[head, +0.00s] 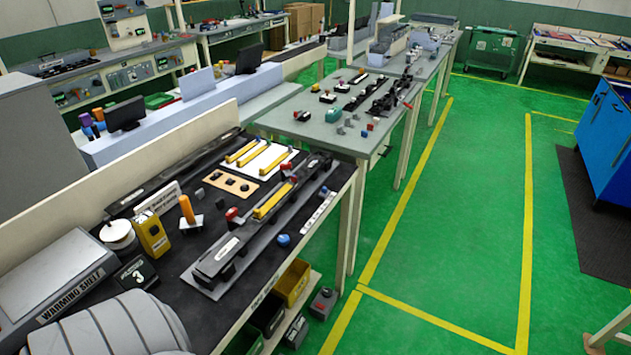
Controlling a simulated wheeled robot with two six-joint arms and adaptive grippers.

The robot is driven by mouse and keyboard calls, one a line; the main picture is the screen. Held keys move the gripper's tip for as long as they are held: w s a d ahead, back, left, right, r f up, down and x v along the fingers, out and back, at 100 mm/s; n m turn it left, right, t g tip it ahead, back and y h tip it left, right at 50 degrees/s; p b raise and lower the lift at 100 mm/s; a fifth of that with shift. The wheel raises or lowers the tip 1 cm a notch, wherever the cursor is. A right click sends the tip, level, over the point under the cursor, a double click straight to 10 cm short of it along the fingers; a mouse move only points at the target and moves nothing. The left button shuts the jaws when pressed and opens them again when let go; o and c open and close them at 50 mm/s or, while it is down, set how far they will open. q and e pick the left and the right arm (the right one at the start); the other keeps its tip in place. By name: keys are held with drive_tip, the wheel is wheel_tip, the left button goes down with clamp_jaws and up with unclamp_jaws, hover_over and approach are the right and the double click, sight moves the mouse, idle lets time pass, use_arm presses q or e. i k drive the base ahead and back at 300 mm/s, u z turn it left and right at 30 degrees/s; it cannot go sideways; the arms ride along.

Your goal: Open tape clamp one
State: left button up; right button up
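A long dark trim fixture (205,277) lies diagonally on the near workbench, on a grey base plate, with a yellow strip (272,201) along its middle. Two small red-topped parts that look like clamps stand along it: one near the middle (232,214) and one toward the far end (286,170). No readable number tells which is tape clamp one, and whether either is open or shut is too small to tell. Neither of my grippers is in view.
The near bench (172,258) also holds a yellow box (151,235), an orange-handled tool (187,209), a blue knob (284,240) and a tray with yellow strips (265,160). A warming shelf (55,280) stands near left. The green floor (460,210) to the right is clear.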

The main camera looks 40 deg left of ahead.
sight(285, 167)
drive_tip(key=z, duration=0.35)
drive_tip(key=i, duration=1.7)
drive_tip(key=u, duration=1.15)
drive_tip(key=i, duration=0.75)
drive_tip(key=u, duration=0.9)
